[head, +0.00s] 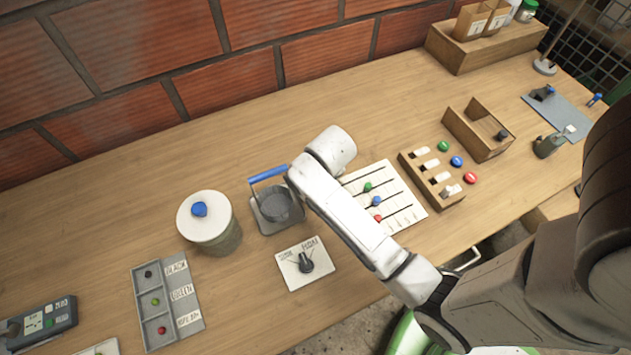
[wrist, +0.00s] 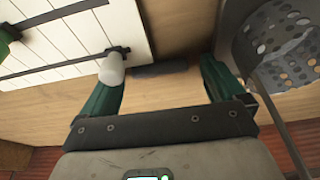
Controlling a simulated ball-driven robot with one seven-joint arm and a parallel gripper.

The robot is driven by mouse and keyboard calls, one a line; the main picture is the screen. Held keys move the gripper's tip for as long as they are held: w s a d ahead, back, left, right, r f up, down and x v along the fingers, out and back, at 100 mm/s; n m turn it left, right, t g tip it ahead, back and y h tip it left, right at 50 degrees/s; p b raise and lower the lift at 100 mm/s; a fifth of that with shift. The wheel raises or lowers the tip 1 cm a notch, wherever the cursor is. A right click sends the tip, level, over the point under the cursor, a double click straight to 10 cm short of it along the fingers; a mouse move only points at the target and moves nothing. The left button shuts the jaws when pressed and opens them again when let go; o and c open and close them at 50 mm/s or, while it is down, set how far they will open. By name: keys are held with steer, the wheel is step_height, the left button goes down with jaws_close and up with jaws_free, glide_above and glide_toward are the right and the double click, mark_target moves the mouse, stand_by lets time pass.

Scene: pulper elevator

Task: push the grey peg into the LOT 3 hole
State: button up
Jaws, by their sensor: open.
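A wooden block (head: 432,180) with a row of white labels and dark slots stands right of centre in the head view. A pale grey, peg-like piece (head: 453,190) shows at its near end; I cannot tell whether it is the grey peg. The label lettering is too small to read, so I cannot pick out LOT 3. My gripper (wrist: 165,76) is open in the wrist view, with green fingers. A white cylinder (wrist: 111,68) is beside its left fingertip. A dark bar (wrist: 160,70) shows between the fingertips, unidentified. My arm hides the gripper in the head view.
A white slider board (head: 392,197) lies left of the block, partly behind my arm. Green (head: 443,146), blue (head: 456,161) and red (head: 471,177) knobs sit beside the block. An open wooden box (head: 478,128) stands behind. A blue-handled basket (head: 277,205) is left of my arm.

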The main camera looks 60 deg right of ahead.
steer(key=c, duration=1.2)
steer(key=shift+o, duration=0.2)
steer(key=shift+r, duration=0.15)
steer(key=shift+r, duration=0.65)
steer(key=s+a+r+p, duration=0.1)
steer(key=s+a+r, duration=0.2)
steer(key=s+r, duration=0.8)
steer(key=s, duration=0.2)
steer(key=shift+s+r, duration=0.3)
steer(key=shift+s, duration=0.05)
